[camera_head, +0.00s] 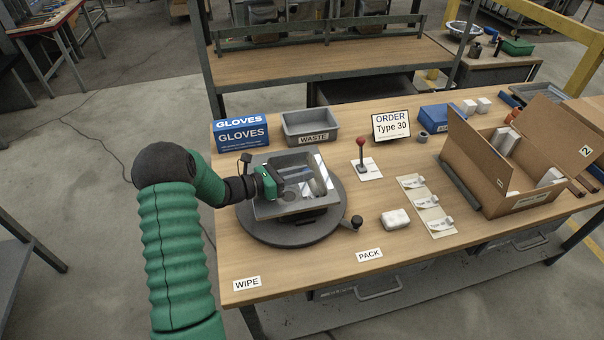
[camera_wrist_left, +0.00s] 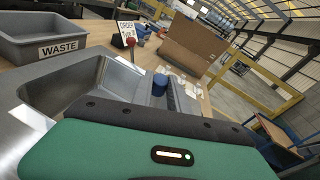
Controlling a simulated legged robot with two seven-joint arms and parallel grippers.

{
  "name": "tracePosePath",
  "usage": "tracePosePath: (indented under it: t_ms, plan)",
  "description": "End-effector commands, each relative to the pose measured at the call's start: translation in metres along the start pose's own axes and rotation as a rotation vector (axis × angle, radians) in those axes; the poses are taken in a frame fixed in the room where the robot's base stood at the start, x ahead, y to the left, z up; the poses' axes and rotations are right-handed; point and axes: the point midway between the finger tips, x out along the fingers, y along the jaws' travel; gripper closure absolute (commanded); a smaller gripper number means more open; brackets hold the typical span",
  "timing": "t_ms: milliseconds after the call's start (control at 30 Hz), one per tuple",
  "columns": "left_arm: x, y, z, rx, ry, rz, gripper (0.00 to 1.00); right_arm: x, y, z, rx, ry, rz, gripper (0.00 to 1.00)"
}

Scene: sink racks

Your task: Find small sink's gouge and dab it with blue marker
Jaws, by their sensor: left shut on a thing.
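The small grey sink (camera_head: 265,211) sits on a dark round turntable (camera_head: 262,232) near the table's left end. Its near rim and basin fill the left of the left wrist view (camera_wrist_left: 62,82). My left gripper (camera_head: 282,187) reaches in from the left over the sink's left side. A blue cylinder (camera_wrist_left: 160,83), which looks like the blue marker, shows just past the gripper body in the left wrist view. The gripper is shut on it as far as I can tell; the fingertips are mostly hidden. I cannot make out a gouge. My right gripper is out of view.
A grey WASTE bin (camera_head: 309,122) and blue GLOVES box (camera_head: 240,132) stand behind the sink. A red-knobbed lever (camera_head: 360,148) and ORDER card (camera_head: 391,125) stand to its right. An open carton (camera_head: 490,185) is farther right. The table front between the WIPE and PACK labels is clear.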

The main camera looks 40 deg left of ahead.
Motion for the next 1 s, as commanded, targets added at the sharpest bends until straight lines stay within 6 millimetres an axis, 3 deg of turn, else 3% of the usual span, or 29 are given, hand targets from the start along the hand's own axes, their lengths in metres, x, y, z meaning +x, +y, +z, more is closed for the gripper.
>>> tracePosePath:
  t_ms: [33,1000]
  plan:
    - [-0.0009,-0.0011,-0.0154,-0.021,0.023,0.002,1.0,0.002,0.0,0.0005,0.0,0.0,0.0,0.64]
    - [-0.0008,-0.0007,-0.0165,-0.021,0.023,0.002,1.0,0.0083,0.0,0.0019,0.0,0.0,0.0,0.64]
